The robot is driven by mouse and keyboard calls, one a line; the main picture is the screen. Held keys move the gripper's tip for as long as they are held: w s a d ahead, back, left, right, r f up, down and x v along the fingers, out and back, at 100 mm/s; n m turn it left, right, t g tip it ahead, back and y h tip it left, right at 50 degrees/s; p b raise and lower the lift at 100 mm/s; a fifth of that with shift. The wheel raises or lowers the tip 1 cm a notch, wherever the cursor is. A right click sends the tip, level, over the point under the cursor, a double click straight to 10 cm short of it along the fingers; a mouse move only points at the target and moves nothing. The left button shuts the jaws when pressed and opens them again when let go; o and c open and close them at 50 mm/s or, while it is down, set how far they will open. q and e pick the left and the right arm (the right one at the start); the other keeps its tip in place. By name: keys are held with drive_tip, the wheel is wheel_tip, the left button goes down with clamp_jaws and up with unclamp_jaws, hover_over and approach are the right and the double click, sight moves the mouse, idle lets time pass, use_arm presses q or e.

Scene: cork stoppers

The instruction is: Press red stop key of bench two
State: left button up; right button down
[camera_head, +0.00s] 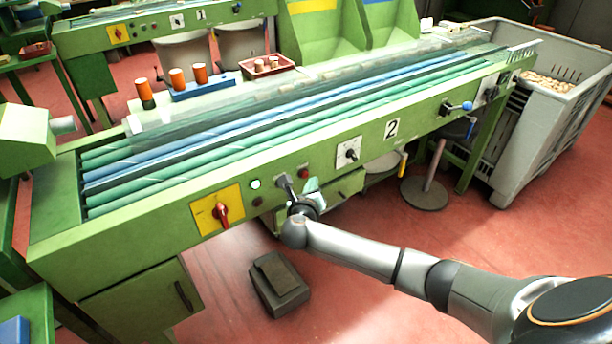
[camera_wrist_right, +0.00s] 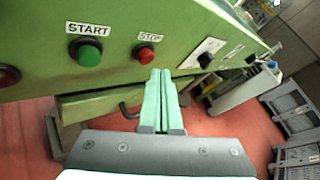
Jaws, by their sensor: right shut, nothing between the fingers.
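Bench two (camera_head: 310,188) is a long green bench marked with a "2" on its front panel. Its red stop key (camera_wrist_right: 145,55) sits under a STOP label in the right wrist view. In the head view a red button (camera_head: 303,173) shows just right of my right gripper's wrist. The green start key (camera_wrist_right: 88,54) sits left of it, under a START label. My right gripper (camera_wrist_right: 162,72) is shut and empty. In the wrist view its fingertips appear just below and right of the stop key; I cannot tell whether they touch it. My left gripper is not in view.
A yellow plate with a red rotary switch (camera_head: 221,212) is left on the panel. A white plate with a black knob (camera_head: 350,153) is to the right. A grey crate (camera_head: 520,150) stands at the bench's right end. A dark pedal (camera_head: 278,284) lies on the floor.

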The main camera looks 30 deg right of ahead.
drive_tip(key=shift+w, duration=0.15)
drive_tip(key=shift+w, duration=0.25)
drive_tip(key=shift+w+a, duration=0.1)
drive_tip(key=shift+w, duration=0.35)
idle(0.7)
idle(0.3)
drive_tip(key=shift+s+p, duration=0.85)
drive_tip(key=shift+p, duration=0.4)
